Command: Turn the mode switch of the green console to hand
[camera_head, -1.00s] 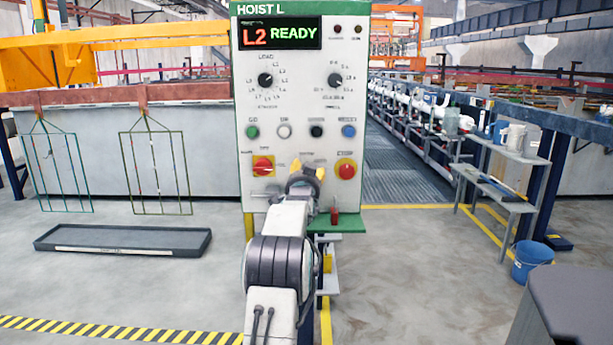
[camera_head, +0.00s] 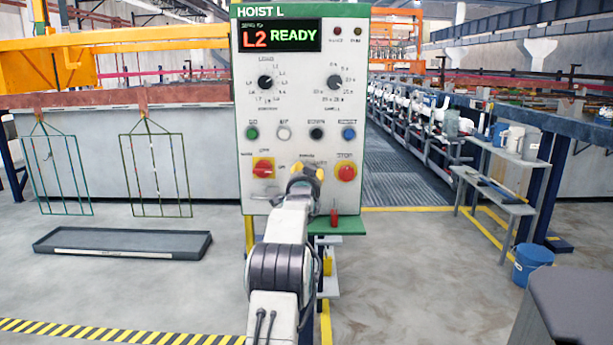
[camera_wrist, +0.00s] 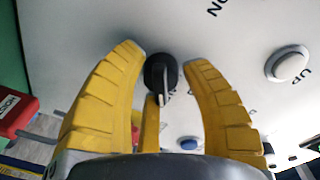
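The console (camera_head: 290,55) is a white panel with green trim, marked HOIST L, and its display reads L2 READY. My gripper (camera_head: 307,172) is at the lower middle of the panel and hides the part behind it. The pointer runs downward in that view. Whether the fingers touch the switch, I cannot tell. The mode labels are not readable.
A red switch on a yellow plate (camera_head: 263,167) is left of my gripper, and the red STOP button (camera_head: 345,171) is close on its right. A row of buttons (camera_head: 284,133) lies above. A green ledge (camera_head: 345,223) juts out below.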

